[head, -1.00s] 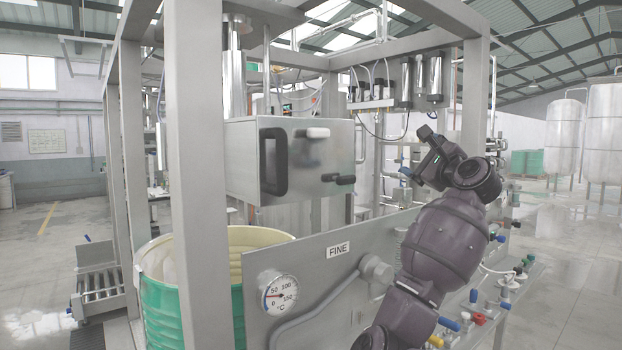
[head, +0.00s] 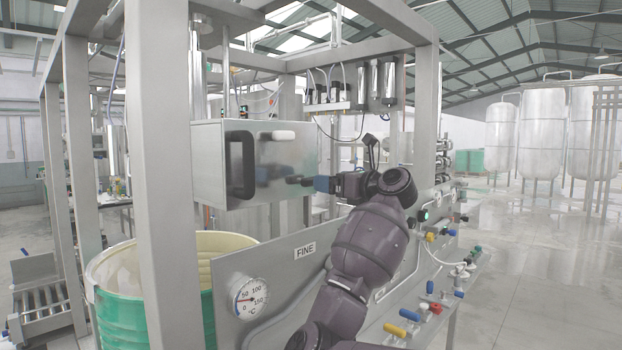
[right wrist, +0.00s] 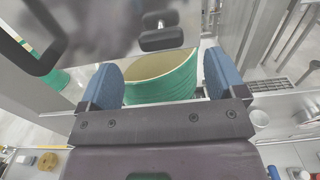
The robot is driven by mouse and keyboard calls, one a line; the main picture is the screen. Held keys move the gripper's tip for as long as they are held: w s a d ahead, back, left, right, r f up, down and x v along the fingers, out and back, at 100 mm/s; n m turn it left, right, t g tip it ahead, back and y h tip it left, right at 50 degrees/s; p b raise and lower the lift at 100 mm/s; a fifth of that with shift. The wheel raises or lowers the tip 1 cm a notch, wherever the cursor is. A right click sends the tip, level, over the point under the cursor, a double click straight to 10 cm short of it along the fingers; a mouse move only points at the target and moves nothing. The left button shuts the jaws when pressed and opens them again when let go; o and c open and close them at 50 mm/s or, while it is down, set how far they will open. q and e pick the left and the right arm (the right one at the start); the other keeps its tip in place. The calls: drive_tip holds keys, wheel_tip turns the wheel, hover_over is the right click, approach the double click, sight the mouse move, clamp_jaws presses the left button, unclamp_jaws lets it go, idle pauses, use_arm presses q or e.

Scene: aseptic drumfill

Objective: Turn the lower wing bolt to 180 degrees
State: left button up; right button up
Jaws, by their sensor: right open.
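The lower wing bolt is a small black bar (head: 297,180) at the lower right of the steel box's front (head: 212,165), lying roughly level. It shows again at the top of the right wrist view (right wrist: 160,38). My right gripper (head: 322,184) is just right of the bolt in the head view, its blue fingertips close to it. In the right wrist view my right gripper (right wrist: 160,64) is open and empty, and the bolt lies beyond the fingertips, not between them. A white upper wing bolt (head: 283,135) sits above. My left gripper is not in view.
A black loop handle (head: 241,165) is on the box's left side. A green drum (head: 140,305) stands below, also seen beyond my fingers (right wrist: 160,88). A frame post (head: 160,200) rises at the left. The FINE panel with a dial gauge (head: 249,298) is below the box.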

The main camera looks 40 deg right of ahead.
sight(311, 177)
drive_tip(key=w, duration=0.7)
drive_tip(key=shift+w+a+p, duration=0.35)
drive_tip(key=shift+w, duration=0.05)
drive_tip(key=shift+c, duration=0.3)
